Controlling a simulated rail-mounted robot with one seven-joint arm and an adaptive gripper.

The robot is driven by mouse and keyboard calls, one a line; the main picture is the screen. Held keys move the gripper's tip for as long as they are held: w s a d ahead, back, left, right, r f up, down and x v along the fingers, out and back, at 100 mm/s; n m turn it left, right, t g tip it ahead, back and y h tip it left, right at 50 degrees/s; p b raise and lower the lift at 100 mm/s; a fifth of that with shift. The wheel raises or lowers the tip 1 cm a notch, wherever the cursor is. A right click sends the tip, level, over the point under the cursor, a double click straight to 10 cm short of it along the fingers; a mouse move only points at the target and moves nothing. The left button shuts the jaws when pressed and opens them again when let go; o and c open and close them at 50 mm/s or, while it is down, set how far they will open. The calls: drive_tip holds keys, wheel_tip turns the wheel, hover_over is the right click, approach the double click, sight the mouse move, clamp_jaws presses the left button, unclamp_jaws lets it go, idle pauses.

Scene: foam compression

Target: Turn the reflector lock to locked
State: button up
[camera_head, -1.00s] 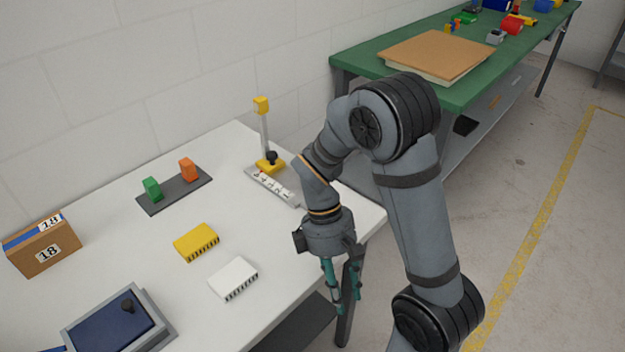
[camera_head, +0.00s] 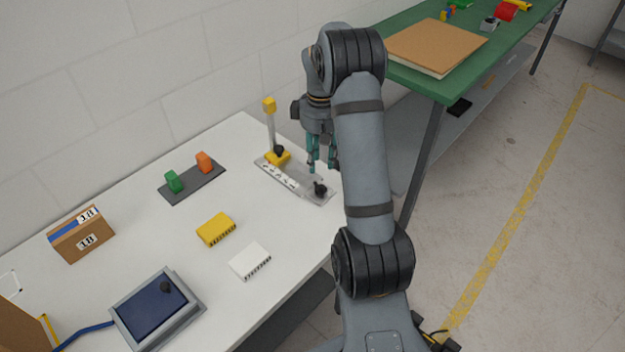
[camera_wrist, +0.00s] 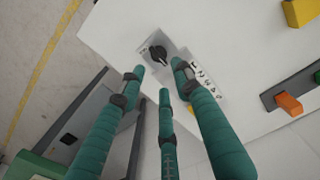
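The lock looks to be the black knob (camera_head: 320,188) at the near right end of a grey rail fixture (camera_head: 302,188) on the white table. In the wrist view the black knob (camera_wrist: 158,53) lies just beyond my fingertips, on a light plate with small markings too small to read. My gripper (camera_head: 321,168) has teal fingers spread apart and empty, above and slightly behind the knob. In the wrist view the open fingers of my gripper (camera_wrist: 158,76) are not touching the knob. A yellow-based post (camera_head: 271,135) with another black knob (camera_head: 279,150) stands at the rail's far end.
A numbered scale strip (camera_head: 280,176) runs along the rail. Green (camera_head: 173,181) and orange (camera_head: 203,162) blocks stand on a dark base nearby. Yellow (camera_head: 215,229) and white (camera_head: 250,260) blocks lie nearer. A green table (camera_head: 440,85) stands behind at right.

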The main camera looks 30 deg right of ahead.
sight(320, 187)
drive_tip(key=f, duration=0.8)
drive_tip(key=shift+d+f+p, duration=0.25)
drive_tip(key=shift+d+p, duration=0.1)
drive_tip(key=shift+c, duration=0.5)
clamp_jaws()
